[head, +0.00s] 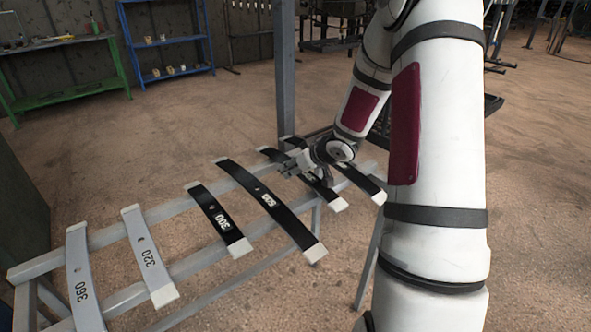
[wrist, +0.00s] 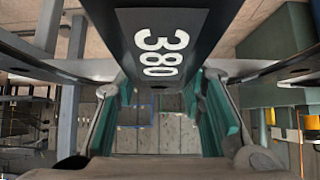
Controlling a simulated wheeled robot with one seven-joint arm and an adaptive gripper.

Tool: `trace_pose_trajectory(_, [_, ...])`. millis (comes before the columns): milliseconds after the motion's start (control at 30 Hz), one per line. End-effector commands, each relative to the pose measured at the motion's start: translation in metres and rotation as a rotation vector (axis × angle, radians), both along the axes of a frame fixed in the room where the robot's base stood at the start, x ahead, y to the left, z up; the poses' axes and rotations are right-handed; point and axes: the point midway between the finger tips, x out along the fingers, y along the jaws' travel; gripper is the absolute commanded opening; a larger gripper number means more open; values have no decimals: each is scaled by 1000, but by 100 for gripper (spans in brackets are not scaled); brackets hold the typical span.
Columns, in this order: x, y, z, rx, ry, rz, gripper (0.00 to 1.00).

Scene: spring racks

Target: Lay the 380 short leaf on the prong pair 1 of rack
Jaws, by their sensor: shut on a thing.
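The 380 short leaf (wrist: 160,45) is a dark leaf with white digits, close across the top of the wrist view. My gripper (wrist: 165,110) shows its teal finger pads on either side below it and is shut on this leaf. In the head view my gripper (head: 292,168) is at the far right part of a grey rail frame (head: 190,262), over a black leaf with a pale end (head: 326,193). The arm and gripper hide part of that leaf, and its number is not readable there. I cannot make out prong pair 1 of the rack.
Leaves marked 360 (head: 81,270), 320 (head: 147,250), 300 (head: 214,217) and 500 (head: 275,212) lie across the rails. Another black leaf (head: 357,178) lies right of my gripper. A grey post (head: 285,75) stands behind. Green (head: 60,95) and blue (head: 165,42) shelves stand at back left.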

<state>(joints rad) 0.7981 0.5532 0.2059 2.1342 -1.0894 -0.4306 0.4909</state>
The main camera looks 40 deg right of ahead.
Motion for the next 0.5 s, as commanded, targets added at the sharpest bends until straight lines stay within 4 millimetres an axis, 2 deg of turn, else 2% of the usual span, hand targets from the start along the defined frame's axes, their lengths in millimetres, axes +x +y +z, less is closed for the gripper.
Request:
trace_pose_trajectory(33, [1, 0, 11, -3, -6, 1, 0])
trace_pose_trajectory(233, [0, -1, 28, -3, -7, 1, 0])
trace_pose_trajectory(500, [-24, -33, 29, -1, -5, -3, 0])
